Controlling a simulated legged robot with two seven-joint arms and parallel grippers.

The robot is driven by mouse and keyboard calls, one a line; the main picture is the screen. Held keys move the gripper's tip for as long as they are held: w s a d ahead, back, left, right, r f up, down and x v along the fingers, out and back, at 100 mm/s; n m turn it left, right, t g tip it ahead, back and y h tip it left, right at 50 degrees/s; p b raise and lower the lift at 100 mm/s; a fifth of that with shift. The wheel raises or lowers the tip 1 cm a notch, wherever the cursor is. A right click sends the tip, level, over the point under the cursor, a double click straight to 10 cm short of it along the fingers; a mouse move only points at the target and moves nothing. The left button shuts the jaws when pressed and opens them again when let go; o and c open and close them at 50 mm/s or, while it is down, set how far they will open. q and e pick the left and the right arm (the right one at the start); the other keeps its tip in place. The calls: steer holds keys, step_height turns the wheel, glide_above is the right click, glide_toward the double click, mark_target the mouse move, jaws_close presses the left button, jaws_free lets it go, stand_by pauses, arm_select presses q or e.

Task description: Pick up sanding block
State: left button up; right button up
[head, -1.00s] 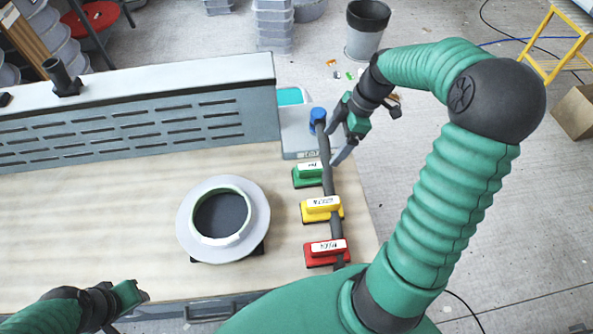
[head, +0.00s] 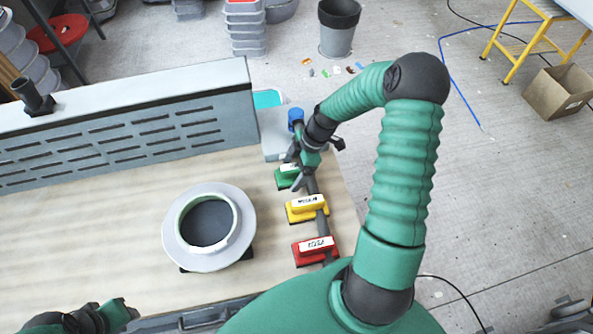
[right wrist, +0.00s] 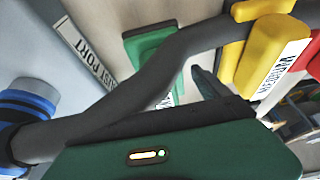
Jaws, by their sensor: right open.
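Three sanding blocks stand in a row near the table's right edge: a green block (head: 285,180), a yellow block (head: 306,209) and a red block (head: 314,250). My right gripper (head: 297,172) is open above the green block and partly covers it; I cannot tell whether it touches. In the right wrist view, the green block (right wrist: 152,48) is beyond the dark hose, with the yellow block (right wrist: 262,52) to its right and part of the red block (right wrist: 303,52). One finger shows there beside the green block. My left gripper (head: 127,311) is at the lower left, its jaws unclear.
A dark hose (head: 321,222) with a blue end (head: 296,117) runs along the blocks. A round white mould (head: 176,232) sits left of them on the table (head: 100,220). A slotted grey panel (head: 130,125) stands behind. The table is clear between mould and panel.

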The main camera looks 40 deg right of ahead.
steer(key=shift+w+a+f, duration=0.1)
steer(key=shift+a+f, duration=0.1)
steer(key=shift+a, duration=0.1)
steer(key=shift+a+r, duration=0.15)
steer(key=shift+a, duration=0.15)
steer(key=shift+d+f, duration=0.35)
steer(key=shift+d, duration=0.05)
steer(key=shift+a+r, duration=0.1)
steer(key=shift+a, duration=0.15)
steer(key=c, duration=1.6)
steer(key=shift+d, duration=0.15)
